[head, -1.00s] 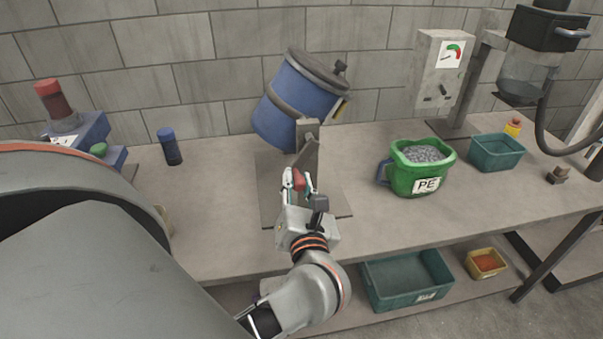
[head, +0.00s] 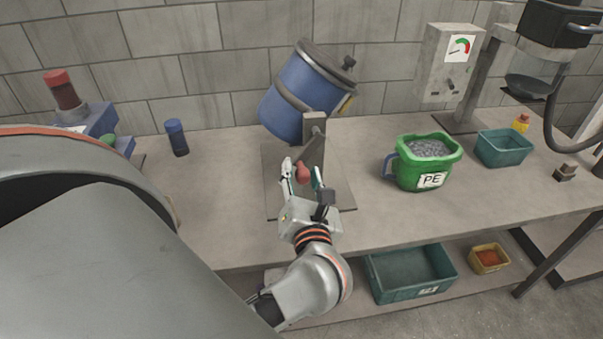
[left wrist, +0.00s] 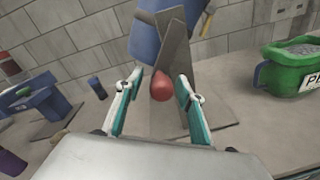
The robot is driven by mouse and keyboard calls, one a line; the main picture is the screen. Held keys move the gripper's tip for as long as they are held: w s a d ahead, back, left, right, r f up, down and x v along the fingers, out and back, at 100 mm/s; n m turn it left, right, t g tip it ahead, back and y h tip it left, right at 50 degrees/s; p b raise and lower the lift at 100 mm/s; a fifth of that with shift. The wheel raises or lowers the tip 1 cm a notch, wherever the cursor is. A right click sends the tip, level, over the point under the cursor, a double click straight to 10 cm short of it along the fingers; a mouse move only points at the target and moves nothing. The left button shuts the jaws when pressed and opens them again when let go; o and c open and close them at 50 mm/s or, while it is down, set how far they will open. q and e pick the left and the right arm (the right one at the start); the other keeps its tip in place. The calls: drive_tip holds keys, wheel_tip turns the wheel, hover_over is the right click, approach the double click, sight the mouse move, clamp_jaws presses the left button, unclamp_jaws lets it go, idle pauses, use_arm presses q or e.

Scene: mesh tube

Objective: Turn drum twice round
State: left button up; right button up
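The blue drum (head: 301,98) is tilted on a grey stand (head: 310,150) at the back of the bench, its dark lid up to the right. A red crank knob (head: 302,173) hangs low at the front of the stand. My left gripper (head: 302,177) is at the knob with its fingers apart. In the left wrist view the knob (left wrist: 161,87) is between the two open fingers (left wrist: 158,92), with a gap on each side. The drum (left wrist: 150,38) shows partly behind the stand's arm. My right gripper is not in view.
A green PE bucket of grey granules (head: 424,162) stands to the right, with a teal bin (head: 503,147) beyond it. A blue bottle (head: 176,138) stands to the left. A teal crate (head: 411,272) sits on the lower shelf.

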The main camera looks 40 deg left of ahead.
use_arm(q)
drive_tip(key=v, duration=0.7)
drive_tip(key=shift+s+d, duration=0.2)
